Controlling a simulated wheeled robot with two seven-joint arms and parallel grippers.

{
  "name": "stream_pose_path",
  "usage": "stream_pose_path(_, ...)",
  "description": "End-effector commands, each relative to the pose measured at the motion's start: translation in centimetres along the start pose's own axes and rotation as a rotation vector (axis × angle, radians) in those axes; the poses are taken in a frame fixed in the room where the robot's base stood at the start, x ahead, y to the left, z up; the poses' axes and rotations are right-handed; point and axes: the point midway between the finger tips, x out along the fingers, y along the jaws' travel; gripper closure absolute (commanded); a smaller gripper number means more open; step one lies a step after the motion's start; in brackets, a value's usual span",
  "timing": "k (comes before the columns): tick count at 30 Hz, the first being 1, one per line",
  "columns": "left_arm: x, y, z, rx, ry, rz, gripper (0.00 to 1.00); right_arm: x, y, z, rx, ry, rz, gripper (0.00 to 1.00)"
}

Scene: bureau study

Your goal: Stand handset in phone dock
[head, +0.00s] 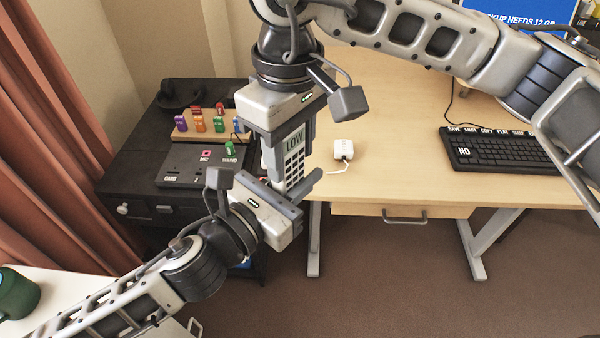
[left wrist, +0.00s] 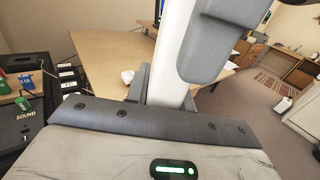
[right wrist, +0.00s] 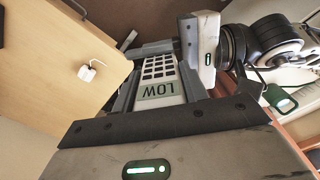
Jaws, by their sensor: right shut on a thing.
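The handset (head: 293,166), white with a dark keypad and a green screen reading LOW, is held upright in the air at the desk's left front edge. My right gripper (head: 287,138) comes from above and is shut on its upper part. My left gripper (head: 287,187) is at its lower end, with fingers apart on either side of it. The right wrist view shows the handset's keypad face (right wrist: 160,82); the left wrist view shows its plain white side (left wrist: 174,60). A small white block with a cable (head: 344,149), seemingly the phone dock, sits on the desk right of the handset.
A black side cabinet (head: 125,180) at left carries a dark panel (head: 190,168) and a rack with several coloured pieces (head: 205,128). A keyboard (head: 497,152) lies on the desk (head: 400,110) at right. The desk between white block and keyboard is clear. A green mug (head: 18,293) stands at lower left.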

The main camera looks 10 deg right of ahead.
Motion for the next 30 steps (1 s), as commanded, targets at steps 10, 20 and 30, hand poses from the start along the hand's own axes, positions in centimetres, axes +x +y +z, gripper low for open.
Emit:
stream_pose_path(10,0.0,-0.4,0.1,-0.002,-0.004,-0.01,1.0,-0.1,0.0,-0.1,-0.002,0.005,0.001,0.31)
stream_pose_path(20,0.0,-0.3,0.1,-0.002,-0.004,-0.008,1.0,-2.1,0.0,-0.2,-0.003,0.009,0.002,0.31)
stream_pose_path(30,0.0,-0.3,0.1,-0.002,-0.003,-0.007,1.0,-9.2,0.0,-0.1,-0.001,0.009,0.002,0.31)
